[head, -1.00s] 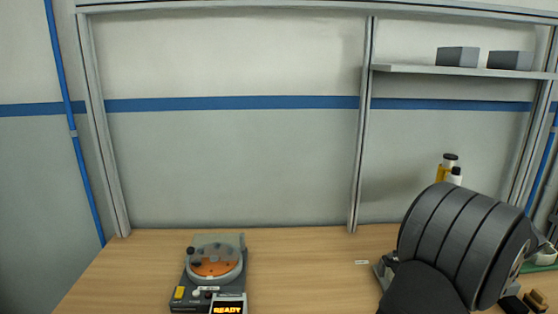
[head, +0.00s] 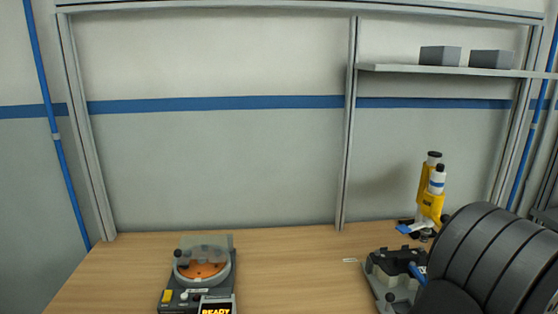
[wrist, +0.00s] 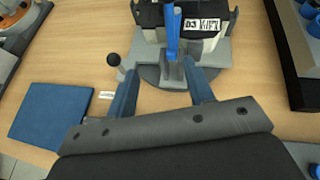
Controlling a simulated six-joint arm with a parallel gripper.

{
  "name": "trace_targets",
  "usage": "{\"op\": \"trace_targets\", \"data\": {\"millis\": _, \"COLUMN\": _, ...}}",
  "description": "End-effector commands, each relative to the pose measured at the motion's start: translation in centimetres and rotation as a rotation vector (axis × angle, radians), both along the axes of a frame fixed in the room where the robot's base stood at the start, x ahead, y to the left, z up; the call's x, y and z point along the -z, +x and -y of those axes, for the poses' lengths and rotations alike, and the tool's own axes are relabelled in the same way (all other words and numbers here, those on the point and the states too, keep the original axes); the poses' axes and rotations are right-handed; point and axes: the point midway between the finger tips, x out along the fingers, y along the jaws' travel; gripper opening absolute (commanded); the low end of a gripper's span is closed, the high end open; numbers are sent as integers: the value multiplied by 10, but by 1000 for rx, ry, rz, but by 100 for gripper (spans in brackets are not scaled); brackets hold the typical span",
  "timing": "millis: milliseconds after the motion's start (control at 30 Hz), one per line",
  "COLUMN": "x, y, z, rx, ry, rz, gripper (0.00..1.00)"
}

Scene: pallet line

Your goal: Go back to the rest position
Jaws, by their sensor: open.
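My gripper (wrist: 164,82) shows in the wrist view with its two blue-grey fingers spread apart and nothing between them. Just beyond the fingertips stands a grey fixture (wrist: 215,52) with an upright blue lever (wrist: 174,32) and a black block with a white label. The fingers point toward its base; whether they touch it I cannot tell. In the head view, my dark arm covers the lower right corner and hides my gripper's jaws. A grey and black fixture (head: 380,270) is partly hidden behind the arm.
A device with an orange disc (head: 203,270) and a READY display stands on the wooden table (head: 290,265). A yellow and white upright instrument (head: 432,195) stands behind my arm. A blue pad (wrist: 50,115) lies left of my gripper. The middle of the table is clear.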

Motion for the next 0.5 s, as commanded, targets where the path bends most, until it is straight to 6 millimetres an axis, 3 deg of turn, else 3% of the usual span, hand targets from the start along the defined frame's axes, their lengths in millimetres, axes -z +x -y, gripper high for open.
{"op": "trace_targets", "data": {"millis": 500, "x": 32, "y": -16, "z": 0, "rx": 2, "ry": 4, "rz": 362, "gripper": 48}}
